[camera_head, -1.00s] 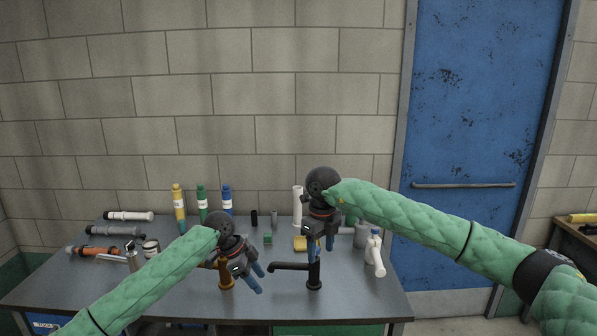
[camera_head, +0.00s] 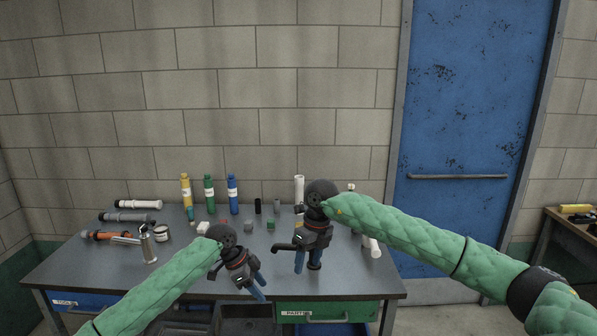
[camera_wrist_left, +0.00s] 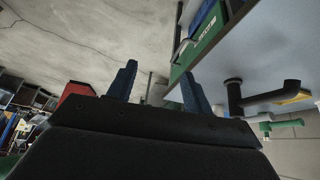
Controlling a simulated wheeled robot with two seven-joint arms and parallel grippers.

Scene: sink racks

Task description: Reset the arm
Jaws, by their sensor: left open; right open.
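My left arm, in a green quilted sleeve, comes in from the lower left in the head view. Its gripper (camera_head: 256,284) is open and empty over the front part of the table, its blue fingers pointing down and right. In the left wrist view its two blue fingers (camera_wrist_left: 158,88) stand apart with nothing between them. My right arm comes in from the right. Its gripper (camera_head: 306,264) is open and points down in front of the black faucet (camera_head: 287,247), partly hiding it. I see nothing held in it.
The grey table (camera_head: 75,262) carries yellow (camera_head: 186,192), green (camera_head: 209,194) and blue (camera_head: 233,194) bottles at the back. A green drawer (camera_head: 325,312) is below. A blue door (camera_head: 465,130) is at the right.

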